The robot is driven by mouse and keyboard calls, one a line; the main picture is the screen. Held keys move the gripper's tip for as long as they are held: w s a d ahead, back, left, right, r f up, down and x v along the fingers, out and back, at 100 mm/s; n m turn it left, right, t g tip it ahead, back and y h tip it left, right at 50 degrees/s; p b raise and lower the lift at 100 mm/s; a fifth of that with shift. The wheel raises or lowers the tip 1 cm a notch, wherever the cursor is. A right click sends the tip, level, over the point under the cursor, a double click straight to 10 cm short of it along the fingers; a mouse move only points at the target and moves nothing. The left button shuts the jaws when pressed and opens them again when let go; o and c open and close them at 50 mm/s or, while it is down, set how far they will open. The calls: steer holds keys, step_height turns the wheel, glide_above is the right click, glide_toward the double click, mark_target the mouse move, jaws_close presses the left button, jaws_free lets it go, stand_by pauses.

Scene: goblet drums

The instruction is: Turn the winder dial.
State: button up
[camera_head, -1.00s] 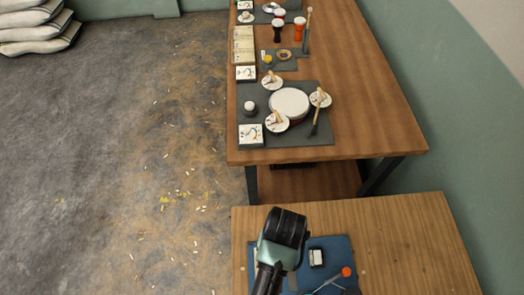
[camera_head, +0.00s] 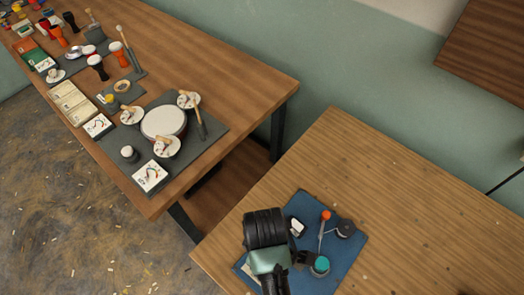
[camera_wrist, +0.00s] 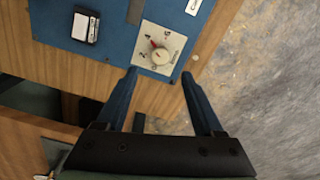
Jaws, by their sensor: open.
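The winder dial is a pale round knob with a red pointer (camera_wrist: 159,54) on a square white plate with numbers (camera_wrist: 147,62). It sits near the edge of a blue mat (camera_wrist: 116,43), which also shows in the head view (camera_head: 338,273). My gripper (camera_wrist: 159,77) is open, its two blue fingers apart on either side of the plate's near edge in the wrist view. The knob shows between and just beyond the fingertips, and nothing is held. I cannot tell the height of the fingertips. In the head view my arm hides most of the dial's area.
On the mat are a black-and-white box (camera_head: 296,227), an orange-tipped rod (camera_head: 325,216), a dark round piece (camera_head: 345,229) and a teal-topped piece (camera_head: 321,264). The wooden table right of the mat is clear. A longer bench (camera_head: 232,78) with drums stands beyond a gap.

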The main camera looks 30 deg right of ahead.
step_height(320, 180, down, 8)
steer(key=shift+a+f, duration=0.1)
steer(key=shift+f, duration=0.1)
jaws_close()
stand_by(0.4)
